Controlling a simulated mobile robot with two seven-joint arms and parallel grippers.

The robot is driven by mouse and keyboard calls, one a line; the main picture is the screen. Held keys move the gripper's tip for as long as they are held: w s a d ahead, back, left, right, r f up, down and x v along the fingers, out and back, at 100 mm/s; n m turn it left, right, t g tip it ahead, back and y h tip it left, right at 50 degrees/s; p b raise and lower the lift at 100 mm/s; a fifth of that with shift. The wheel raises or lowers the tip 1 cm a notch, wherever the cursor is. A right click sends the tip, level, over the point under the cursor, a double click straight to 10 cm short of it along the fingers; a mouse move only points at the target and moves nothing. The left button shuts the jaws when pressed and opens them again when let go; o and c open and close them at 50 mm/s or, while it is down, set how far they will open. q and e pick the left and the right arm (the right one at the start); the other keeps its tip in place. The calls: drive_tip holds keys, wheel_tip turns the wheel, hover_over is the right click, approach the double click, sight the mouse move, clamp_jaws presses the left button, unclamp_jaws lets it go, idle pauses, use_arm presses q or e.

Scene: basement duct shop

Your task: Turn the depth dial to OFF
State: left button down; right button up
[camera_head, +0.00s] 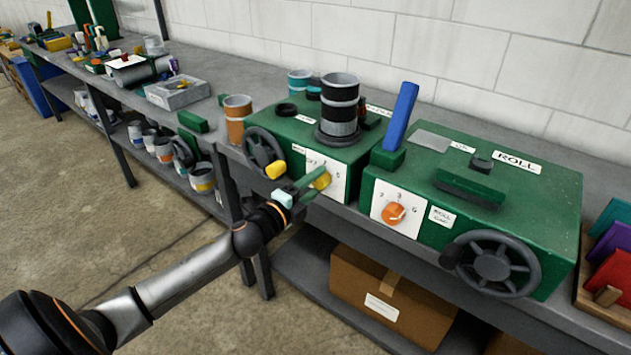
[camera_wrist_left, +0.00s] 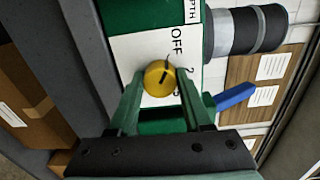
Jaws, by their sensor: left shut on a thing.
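The yellow depth dial (camera_head: 322,181) sits on a white scale plate (camera_head: 334,168) on the front of the left green machine (camera_head: 345,150). My left gripper (camera_head: 315,181) reaches it from the front left, shut on the dial. In the left wrist view, the dial (camera_wrist_left: 159,78) is between the green fingertips (camera_wrist_left: 159,84) of my gripper. A dark line on the dial slants up and right. The printed OFF (camera_wrist_left: 178,40) is above right of the dial, with a 2 below it; the lower scale is partly hidden by a finger. My right gripper is not in view.
Right of it stands a second green machine (camera_head: 550,195) with an orange dial (camera_head: 393,213) and a dark handwheel (camera_head: 492,264). Another handwheel (camera_head: 264,147) and a yellow knob (camera_head: 276,170) are close left of my gripper. A cardboard box (camera_head: 350,285) lies on the shelf below.

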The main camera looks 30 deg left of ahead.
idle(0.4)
use_arm(q)
drive_tip(key=shift+c, duration=1.7)
unclamp_jaws()
drive_tip(key=shift+s, duration=0.1)
drive_tip(key=s, duration=1.2)
drive_tip(key=shift+s+a+b, duration=0.15)
drive_tip(key=shift+a+b, duration=0.25)
drive_tip(key=shift+b, duration=0.05)
drive_tip(key=shift+r, duration=0.1)
